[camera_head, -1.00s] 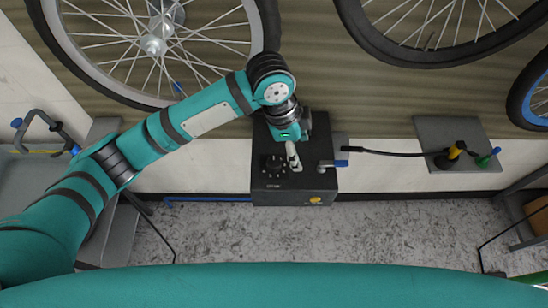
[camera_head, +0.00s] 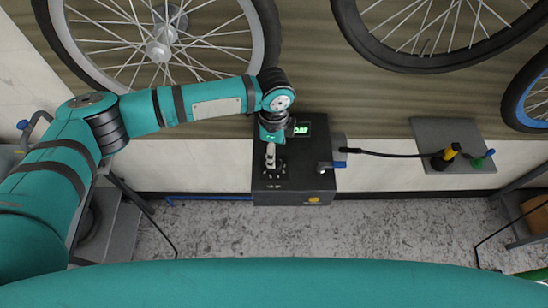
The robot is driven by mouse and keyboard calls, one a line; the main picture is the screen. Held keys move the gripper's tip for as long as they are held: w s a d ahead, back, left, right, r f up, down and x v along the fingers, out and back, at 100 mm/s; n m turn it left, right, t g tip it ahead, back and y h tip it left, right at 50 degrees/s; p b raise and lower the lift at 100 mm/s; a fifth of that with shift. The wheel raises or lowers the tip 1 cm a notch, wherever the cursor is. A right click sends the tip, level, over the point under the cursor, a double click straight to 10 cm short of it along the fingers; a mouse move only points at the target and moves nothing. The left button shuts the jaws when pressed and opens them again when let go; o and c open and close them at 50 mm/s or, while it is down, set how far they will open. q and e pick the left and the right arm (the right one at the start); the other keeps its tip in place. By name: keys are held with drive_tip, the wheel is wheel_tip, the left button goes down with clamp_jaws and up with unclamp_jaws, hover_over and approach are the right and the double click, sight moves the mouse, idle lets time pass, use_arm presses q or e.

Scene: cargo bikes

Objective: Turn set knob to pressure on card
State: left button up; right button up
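A black box (camera_head: 300,185) stands on the white ledge, with a dark round set knob (camera_head: 279,173) on its top at the left. My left gripper (camera_head: 270,164) points down over the knob, and its pale fingers hide part of it. I cannot tell whether the fingers touch the knob or how far apart they are. A display (camera_head: 302,129) with green characters, the last ones reading like "bar", shows at the back of the box; my wrist covers its left part. I cannot make out a pressure card. My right gripper is not in view.
A lever valve with a blue handle (camera_head: 338,165) is at the box's right side. Bicycle wheels (camera_head: 158,50) hang behind.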

use_arm(q)
wheel_tip(320, 180, down, 7)
drive_tip(key=shift+r+p, duration=0.2)
drive_tip(key=shift+p, duration=0.25)
drive_tip(key=c, duration=1.1)
